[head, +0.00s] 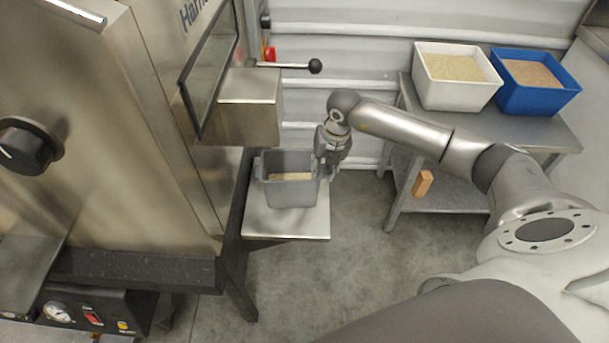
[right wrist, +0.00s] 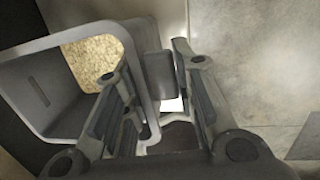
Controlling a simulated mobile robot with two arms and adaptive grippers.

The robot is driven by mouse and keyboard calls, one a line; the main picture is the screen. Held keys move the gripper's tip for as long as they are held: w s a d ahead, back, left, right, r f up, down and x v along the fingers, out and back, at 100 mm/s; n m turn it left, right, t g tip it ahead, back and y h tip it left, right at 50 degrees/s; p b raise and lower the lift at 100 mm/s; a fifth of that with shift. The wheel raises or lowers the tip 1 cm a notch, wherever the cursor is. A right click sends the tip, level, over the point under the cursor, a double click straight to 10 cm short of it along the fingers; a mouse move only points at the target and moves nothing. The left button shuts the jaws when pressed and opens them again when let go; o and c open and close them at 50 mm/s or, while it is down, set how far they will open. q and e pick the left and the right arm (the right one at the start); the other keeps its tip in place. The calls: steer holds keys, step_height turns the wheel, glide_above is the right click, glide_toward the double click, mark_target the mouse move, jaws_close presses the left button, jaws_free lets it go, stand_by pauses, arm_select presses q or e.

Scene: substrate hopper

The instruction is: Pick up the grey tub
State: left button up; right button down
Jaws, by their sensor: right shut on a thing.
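The grey tub (head: 290,192) is upright on or just above a small metal shelf (head: 290,224) below the machine's outlet; I cannot tell whether it touches. Pale granular material lies in its bottom. My right gripper (head: 326,172) is at the tub's right side, pointing down, shut on its rim or wall. In the right wrist view the tub (right wrist: 75,70) fills the left part, and the gripper's fingers (right wrist: 160,110) straddle its near wall. The fingertips' exact contact is partly hidden. My left gripper is not in view.
The steel hopper machine (head: 130,120) stands at left, its outlet box (head: 240,110) and black-knobbed lever (head: 315,66) above the tub. A metal table (head: 540,130) at right holds a white tub (head: 455,95) and a blue tub (head: 538,97). A wooden block (head: 423,184) lies on its lower shelf.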

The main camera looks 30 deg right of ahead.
steer(key=shift+w+r, duration=0.1)
steer(key=shift+r, duration=0.35)
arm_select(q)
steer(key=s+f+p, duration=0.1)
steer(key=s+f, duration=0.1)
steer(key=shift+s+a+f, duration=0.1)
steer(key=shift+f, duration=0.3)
arm_select(e)
step_height(320, 180, up, 9)
steer(key=shift+r, duration=0.15)
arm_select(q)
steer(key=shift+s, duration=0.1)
